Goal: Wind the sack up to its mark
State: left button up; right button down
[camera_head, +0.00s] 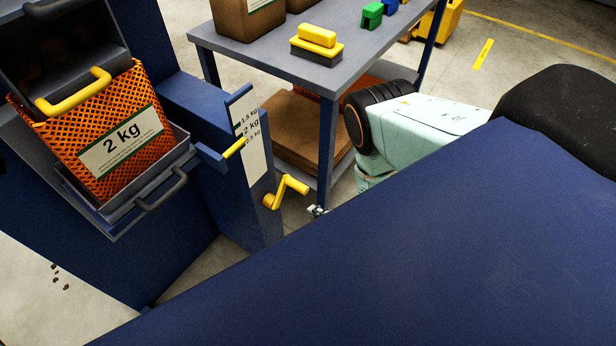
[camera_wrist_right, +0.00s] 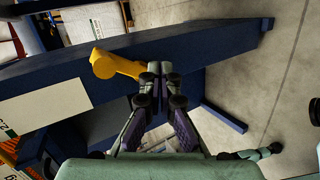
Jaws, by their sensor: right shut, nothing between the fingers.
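An orange mesh sack (camera_head: 75,130) with a "2 kg" label hangs at the left of the head view, its lower end in a grey tray (camera_head: 180,150). A white scale plate (camera_head: 256,160) on the blue post carries several kg marks. A yellow pointer (camera_head: 234,148) lies at its left edge, near the lower marks; the exact reading is unclear. The yellow crank (camera_head: 290,184) sticks out from the post below the plate. My right gripper (camera_head: 318,210) is just right of and below the crank. In the right wrist view, its fingers (camera_wrist_right: 158,72) are shut and empty beside the crank (camera_wrist_right: 118,65).
A grey-topped table (camera_head: 270,60) with a blue frame stands behind, holding brown containers and a yellow-and-dark block (camera_head: 317,42). Cardboard (camera_head: 300,130) lies on its lower shelf, close behind the crank. A large blue surface (camera_head: 400,260) fills the lower right.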

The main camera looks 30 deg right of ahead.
jog(key=w+d+r+m+g+h+b, duration=0.1)
jog(key=w+r+m+g+b, duration=0.3)
jog(key=m, duration=0.7)
jog(key=w+d+r+m+g+b, duration=0.1)
jog(key=r+m+g, duration=0.4)
jog(key=m, duration=0.6)
jog(key=w+d+r+m+g+h+b, duration=0.1)
jog(key=w+r+m+g+b, duration=0.2)
jog(key=r+m, duration=0.55)
notch_tip(320, 180, down, 12)
jog(key=a+m+b, duration=0.1)
jog(key=m+b, duration=0.1)
jog(key=b, duration=0.2)
jog(key=shift+s, duration=0.15)
jog(key=shift+a+r+m, duration=0.1)
jog(key=shift+m, duration=0.15)
